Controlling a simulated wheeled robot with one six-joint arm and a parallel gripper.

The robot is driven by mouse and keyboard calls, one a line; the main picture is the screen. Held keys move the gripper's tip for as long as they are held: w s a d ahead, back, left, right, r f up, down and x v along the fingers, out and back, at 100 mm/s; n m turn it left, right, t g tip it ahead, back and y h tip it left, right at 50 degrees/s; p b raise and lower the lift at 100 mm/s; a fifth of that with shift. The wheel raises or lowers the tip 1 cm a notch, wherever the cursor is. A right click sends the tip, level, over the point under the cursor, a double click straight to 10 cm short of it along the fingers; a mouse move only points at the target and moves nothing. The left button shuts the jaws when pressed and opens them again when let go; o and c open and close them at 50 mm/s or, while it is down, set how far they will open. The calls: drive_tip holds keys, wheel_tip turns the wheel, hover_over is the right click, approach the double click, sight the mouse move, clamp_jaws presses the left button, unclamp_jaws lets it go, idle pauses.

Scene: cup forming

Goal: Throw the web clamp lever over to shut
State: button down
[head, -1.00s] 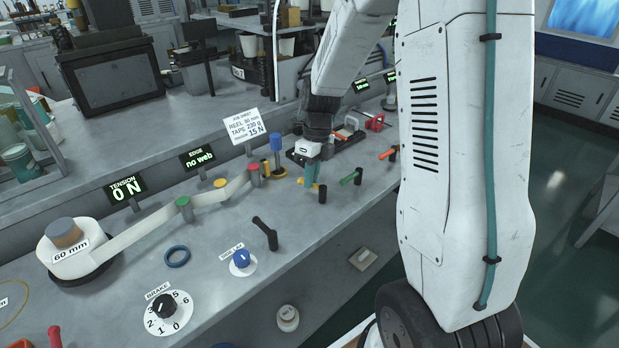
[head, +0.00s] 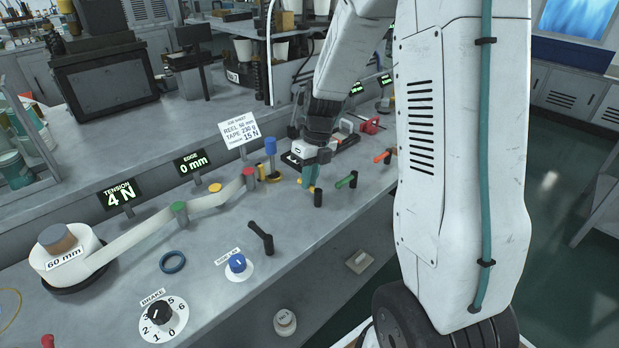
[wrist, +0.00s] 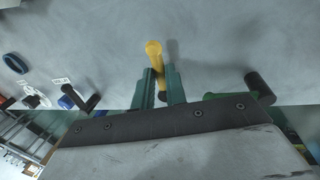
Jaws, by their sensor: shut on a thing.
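My gripper (head: 309,182) reaches down to the bench at the row of levers. Its teal fingers are shut on a yellow lever (wrist: 154,52), which I take to be the web clamp lever; no readable label confirms this. In the wrist view the fingers (wrist: 160,88) stand on both sides of the lever, and its yellow end sticks out beyond them. In the head view my gripper mostly hides the lever. The pale web (head: 125,243) runs from the 60 mm reel (head: 68,258) past the green, yellow and red-topped rollers.
A green lever (head: 347,181) stands close to the right, with an orange lever (head: 382,157) beyond. A black lever (head: 262,237), blue knob (head: 237,262) and brake dial (head: 160,314) lie nearer. The tension display (head: 118,196) reads 4 N; the edge display (head: 193,162) reads 0 mm.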

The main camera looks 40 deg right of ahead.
drive_tip(key=c, duration=1.4)
unclamp_jaws()
drive_tip(key=shift+c, duration=0.2)
wheel_tip(320, 180, up, 8)
drive_tip(key=d, duration=0.1)
drive_tip(key=shift+d, duration=0.25)
drive_tip(key=shift+w+f, duration=0.1)
drive_tip(key=shift+f, duration=0.05)
